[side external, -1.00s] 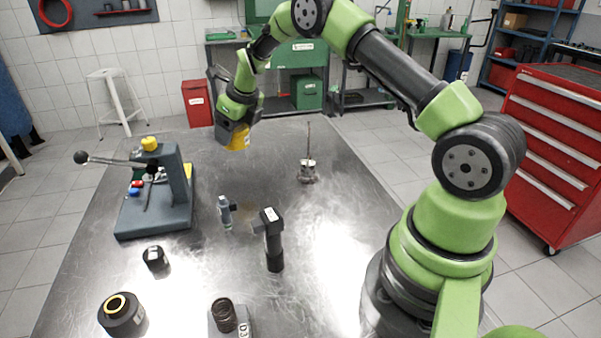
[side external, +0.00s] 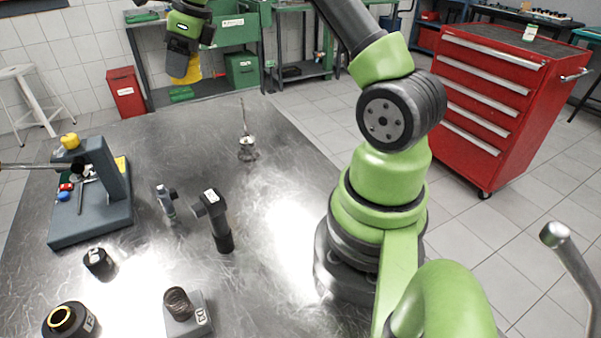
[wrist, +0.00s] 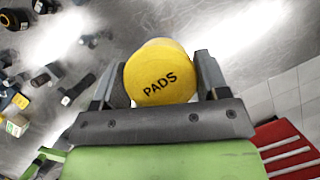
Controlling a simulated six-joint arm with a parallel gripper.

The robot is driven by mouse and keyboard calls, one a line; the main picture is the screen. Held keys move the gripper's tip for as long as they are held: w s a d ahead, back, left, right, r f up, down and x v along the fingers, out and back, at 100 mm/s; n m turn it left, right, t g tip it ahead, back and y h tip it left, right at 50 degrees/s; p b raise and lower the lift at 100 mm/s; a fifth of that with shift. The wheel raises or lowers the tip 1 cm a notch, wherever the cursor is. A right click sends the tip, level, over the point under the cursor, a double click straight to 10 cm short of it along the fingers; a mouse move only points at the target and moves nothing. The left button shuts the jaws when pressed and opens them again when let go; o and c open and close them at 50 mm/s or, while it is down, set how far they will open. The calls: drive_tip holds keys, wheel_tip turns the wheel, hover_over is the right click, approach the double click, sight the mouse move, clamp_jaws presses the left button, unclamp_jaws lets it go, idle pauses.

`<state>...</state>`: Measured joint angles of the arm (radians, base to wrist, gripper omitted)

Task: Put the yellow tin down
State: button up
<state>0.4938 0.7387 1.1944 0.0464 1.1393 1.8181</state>
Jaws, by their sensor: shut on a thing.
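The yellow tin (wrist: 160,72) is round, with "PADS" printed on its end, which faces the wrist camera. My gripper (wrist: 155,78) is shut on it, with one finger on each side. In the side external view my gripper (side external: 182,62) hangs jaws down and the yellow tin (side external: 188,70) shows partly at its tip. The tin is in the air, seen beyond the far edge of the metal table (side external: 190,130); its exact height is hard to tell.
A grey lever press (side external: 115,185) stands on the table's left.

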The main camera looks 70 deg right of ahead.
drive_tip(key=s+d+n+g+y, duration=0.25)
drive_tip(key=s+n+g, duration=0.35)
drive_tip(key=s+n, duration=1.4)
drive_tip(key=s+f, duration=0.1)
drive_tip(key=f, duration=0.6)
drive_tip(key=s+f+m, duration=0.1)
drive_tip(key=f, duration=0.5)
drive_tip(key=s+f+m, duration=0.1)
drive_tip(key=f, duration=0.6)
drive_tip(key=shift+s+a+f, duration=0.15)
drive_tip(key=shift+a+f, duration=0.05)
drive_tip(key=shift+f, duration=0.1)
drive_tip(key=o, duration=1)
drive_tip(key=shift+f, duration=0.1)
